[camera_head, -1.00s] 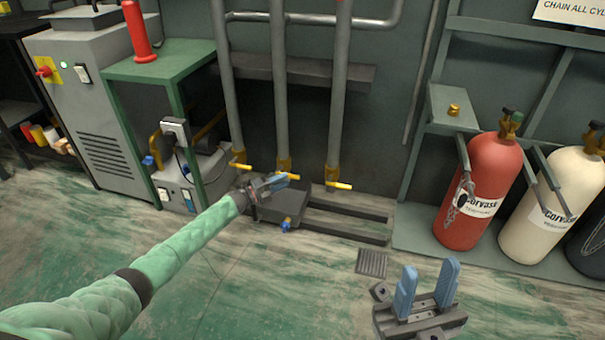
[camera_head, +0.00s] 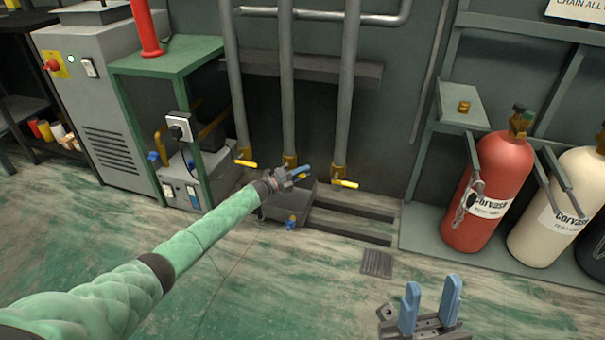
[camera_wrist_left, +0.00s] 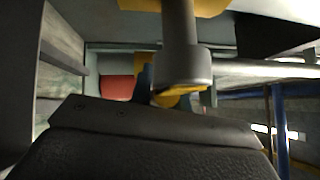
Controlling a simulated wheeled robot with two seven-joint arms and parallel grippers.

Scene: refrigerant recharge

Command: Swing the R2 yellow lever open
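Three grey pipes end low in brass valves. The left valve has a yellow lever (camera_head: 246,163) and the right one has a yellow lever (camera_head: 345,184), both pointing right. No R2 label is readable. My left gripper (camera_head: 297,173) is at the foot of the middle pipe, over its brass valve (camera_head: 290,160), and that valve's lever is hidden in the head view. In the left wrist view a yellow part (camera_wrist_left: 180,98) lies close beside a blue finger (camera_wrist_left: 145,80); contact and grip are unclear. My right gripper (camera_head: 430,308) is open and empty at the lower right.
A dark box with a blue-handled valve (camera_head: 291,222) sits on the floor below the left gripper. A green table (camera_head: 165,58) is left of the pipes. A red cylinder (camera_head: 489,190) and a cream cylinder (camera_head: 560,205) stand on the right. The floor between is largely clear.

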